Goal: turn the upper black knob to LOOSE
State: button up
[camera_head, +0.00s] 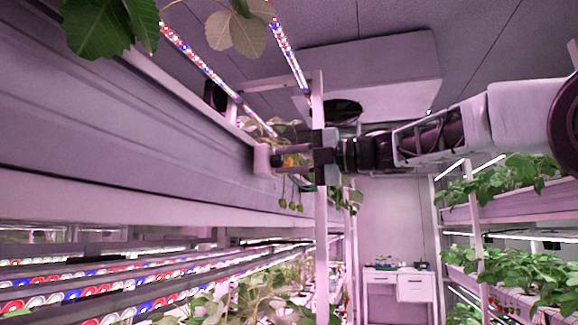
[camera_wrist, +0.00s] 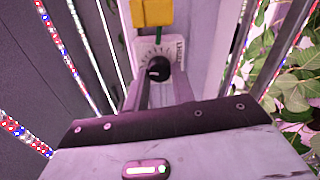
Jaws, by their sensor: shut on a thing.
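The black knob (camera_wrist: 159,69) sits on a pale dial plate (camera_wrist: 145,48) with tick marks around it, in the upper middle of the wrist view. A light mark on the knob's face points to the left. Small lettering at the plate's right edge is too small to read. My gripper (camera_wrist: 158,82) reaches up to the knob with one finger on each side and is shut on it. In the head view my gripper (camera_head: 284,156) is at the end of the rack's upper beam; the knob cannot be made out there. Only one knob shows.
Leaves (camera_wrist: 295,85) and LED strips flank the post. In the head view, a long grow trough (camera_head: 120,130) fills the left, and a white cabinet (camera_head: 398,286) stands far back.

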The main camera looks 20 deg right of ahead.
jog(key=shift+f, duration=0.1)
dwell(0.3)
jog(key=o, duration=1)
jog(key=shift+c, duration=0.2)
jog(key=b+v, duration=0.3)
jog(key=v, duration=1.4)
jog(key=shift+s+d+b, duration=0.15)
jog(key=shift+b, duration=0.2)
